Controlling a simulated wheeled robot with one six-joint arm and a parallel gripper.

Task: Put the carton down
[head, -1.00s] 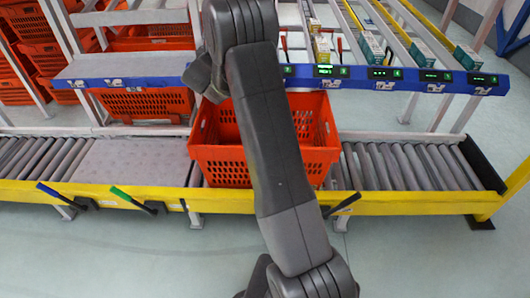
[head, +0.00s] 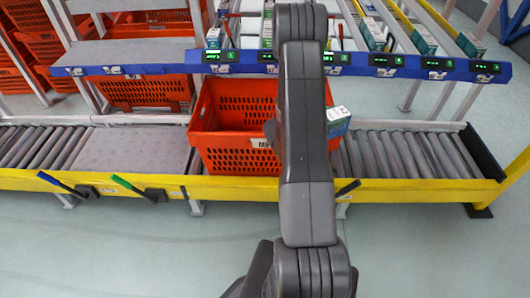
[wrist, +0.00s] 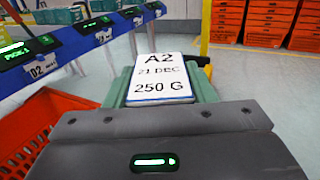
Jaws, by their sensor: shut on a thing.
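My gripper (wrist: 163,76) is shut on a small carton (wrist: 158,88), whose white face reads "A2, 21 DEC, 250 G" in the wrist view. In the head view the carton (head: 338,121) shows just right of my arm, near the right side of the orange tote; my gripper is hidden there behind my arm. The orange tote (head: 228,150) stands on the roller conveyor, partly covered by my arm, and what I see of its inside looks empty. Its edge also shows at lower left in the wrist view (wrist: 35,128). I cannot tell the carton's height above the rollers.
The roller conveyor (head: 415,153) is clear right of the tote, with a yellow rail (head: 420,190) in front. A grey plate (head: 130,155) lies left of the tote. Behind runs a blue shelf rail (head: 410,66) with lit displays and several cartons above. Orange totes (wrist: 245,22) are stacked farther off.

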